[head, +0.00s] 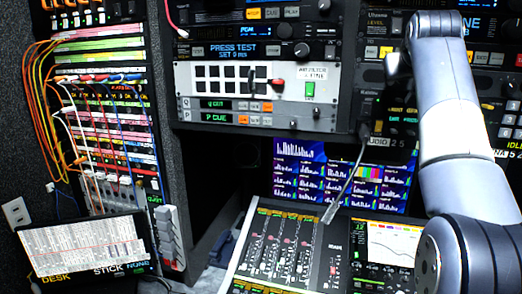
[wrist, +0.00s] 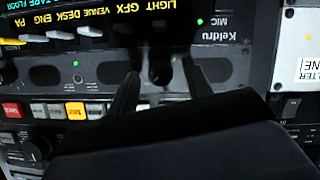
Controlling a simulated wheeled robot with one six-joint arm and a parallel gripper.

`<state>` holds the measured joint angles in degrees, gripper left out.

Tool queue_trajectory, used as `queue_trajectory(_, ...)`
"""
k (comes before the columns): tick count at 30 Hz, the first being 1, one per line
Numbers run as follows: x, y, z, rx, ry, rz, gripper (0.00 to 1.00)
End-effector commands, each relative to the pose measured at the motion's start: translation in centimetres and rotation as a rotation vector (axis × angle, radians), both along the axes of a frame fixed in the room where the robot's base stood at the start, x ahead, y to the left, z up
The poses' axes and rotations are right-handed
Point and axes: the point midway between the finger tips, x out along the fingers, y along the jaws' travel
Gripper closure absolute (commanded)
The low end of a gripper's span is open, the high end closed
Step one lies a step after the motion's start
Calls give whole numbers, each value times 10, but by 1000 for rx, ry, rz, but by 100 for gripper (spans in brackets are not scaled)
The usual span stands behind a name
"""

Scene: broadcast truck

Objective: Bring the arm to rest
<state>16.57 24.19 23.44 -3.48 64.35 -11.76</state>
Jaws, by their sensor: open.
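My arm (head: 447,100) rises from the lower right of the head view and bends near the top right, in front of the rack. In the wrist view my gripper (wrist: 163,82) shows two dark fingers spread apart, with nothing between them. They point at a dark panel of the rack. In the head view the gripper is hard to make out against the dark equipment.
A patch bay (head: 105,130) with coloured cables stands at the left, above a tilted screen (head: 85,247). A mixing console (head: 285,250) lies low in the middle, with a thin gooseneck (head: 345,185) over it. Monitors (head: 300,170) sit behind. Rack units (head: 255,90) fill the upper middle.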

Motion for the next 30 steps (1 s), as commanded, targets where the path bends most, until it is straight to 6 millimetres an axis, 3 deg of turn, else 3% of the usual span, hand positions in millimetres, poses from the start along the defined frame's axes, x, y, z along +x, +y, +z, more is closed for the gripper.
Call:
queue_trajectory(5,-7,2,3,38,-13,0,52)
queue_trajectory(21,-99,34,41,37,-12,1,52)
queue_trajectory(30,-37,13,17,38,-6,-1,52)
